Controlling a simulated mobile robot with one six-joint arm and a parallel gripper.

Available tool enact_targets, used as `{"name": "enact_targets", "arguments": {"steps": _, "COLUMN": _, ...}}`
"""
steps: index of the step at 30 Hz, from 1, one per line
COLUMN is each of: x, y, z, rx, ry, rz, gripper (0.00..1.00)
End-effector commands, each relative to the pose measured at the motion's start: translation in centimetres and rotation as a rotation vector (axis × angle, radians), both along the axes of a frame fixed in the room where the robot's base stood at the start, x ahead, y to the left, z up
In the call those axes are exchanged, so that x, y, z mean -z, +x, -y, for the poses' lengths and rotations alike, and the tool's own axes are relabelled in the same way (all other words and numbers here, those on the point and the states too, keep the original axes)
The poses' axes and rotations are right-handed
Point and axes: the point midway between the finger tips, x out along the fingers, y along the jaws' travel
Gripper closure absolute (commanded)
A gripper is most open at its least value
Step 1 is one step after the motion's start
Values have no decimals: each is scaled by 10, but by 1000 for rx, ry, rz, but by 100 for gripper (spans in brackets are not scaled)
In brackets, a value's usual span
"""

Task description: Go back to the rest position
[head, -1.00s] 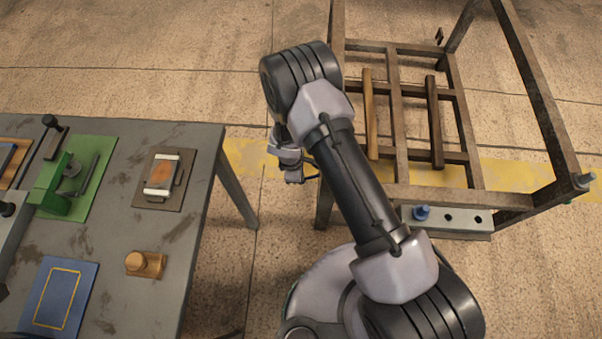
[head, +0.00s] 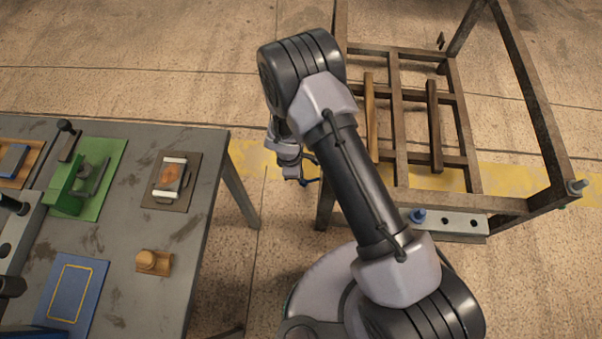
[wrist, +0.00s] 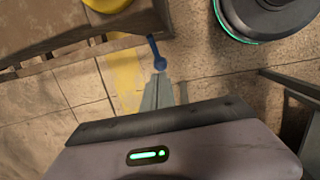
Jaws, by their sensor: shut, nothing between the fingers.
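My gripper (head: 308,167) hangs below the wrist of my bent arm, over the floor between the work table (head: 211,157) and the metal rack (head: 397,120). It is shut and empty, and part of it is hidden by my arm in the head view. In the wrist view, the grey fingers (wrist: 160,88) run together to a narrow end, with a blue piece at the tip. The gripper touches neither the table nor the rack.
The table holds a green fixture (head: 92,178), a small plate with a clamped part (head: 171,181), a wooden block (head: 154,263) and a blue panel (head: 70,294).

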Motion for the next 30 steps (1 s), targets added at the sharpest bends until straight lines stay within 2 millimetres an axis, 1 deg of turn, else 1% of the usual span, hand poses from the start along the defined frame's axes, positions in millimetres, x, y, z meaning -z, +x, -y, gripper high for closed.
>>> {"name": "enact_targets", "arguments": {"steps": 1, "x": -22, "y": -2, "z": -2, "rx": 0, "ry": 1, "rz": 1, "gripper": 100}}
{"name": "enact_targets", "arguments": {"steps": 3, "x": -40, "y": -4, "z": -5, "rx": 0, "ry": 1, "rz": 1, "gripper": 100}}
{"name": "enact_targets", "arguments": {"steps": 6, "x": -60, "y": -6, "z": -7, "rx": 1, "ry": 0, "rz": 0, "gripper": 100}}
{"name": "enact_targets", "arguments": {"steps": 9, "x": -71, "y": -8, "z": -9, "rx": 0, "ry": 0, "rz": -1, "gripper": 100}}
{"name": "enact_targets", "arguments": {"steps": 15, "x": -77, "y": -7, "z": -9, "rx": 8, "ry": 2, "rz": 2, "gripper": 100}}
{"name": "enact_targets", "arguments": {"steps": 16, "x": -82, "y": -4, "z": -8, "rx": 23, "ry": 4, "rz": 10, "gripper": 100}}
{"name": "enact_targets", "arguments": {"steps": 17, "x": -92, "y": 0, "z": -6, "rx": 51, "ry": 10, "rz": 20, "gripper": 100}}
{"name": "enact_targets", "arguments": {"steps": 19, "x": -136, "y": 15, "z": 4, "rx": 175, "ry": 34, "rz": 65, "gripper": 100}}
{"name": "enact_targets", "arguments": {"steps": 20, "x": -162, "y": 21, "z": 12, "rx": 251, "ry": 51, "rz": 90, "gripper": 100}}
{"name": "enact_targets", "arguments": {"steps": 21, "x": -201, "y": 27, "z": 25, "rx": 372, "ry": 78, "rz": 126, "gripper": 100}}
{"name": "enact_targets", "arguments": {"steps": 23, "x": -262, "y": 26, "z": 50, "rx": 577, "ry": 130, "rz": 177, "gripper": 100}}
{"name": "enact_targets", "arguments": {"steps": 24, "x": -300, "y": 19, "z": 67, "rx": 713, "ry": 170, "rz": 206, "gripper": 100}}
{"name": "enact_targets", "arguments": {"steps": 26, "x": -351, "y": 1, "z": 91, "rx": 915, "ry": 240, "rz": 241, "gripper": 100}}
{"name": "enact_targets", "arguments": {"steps": 27, "x": -381, "y": -16, "z": 105, "rx": 1044, "ry": 292, "rz": 260, "gripper": 100}}
{"name": "enact_targets", "arguments": {"steps": 29, "x": -419, "y": -45, "z": 122, "rx": 1230, "ry": 379, "rz": 280, "gripper": 100}}
{"name": "enact_targets", "arguments": {"steps": 30, "x": -439, "y": -67, "z": 130, "rx": 1345, "ry": 441, "rz": 288, "gripper": 100}}
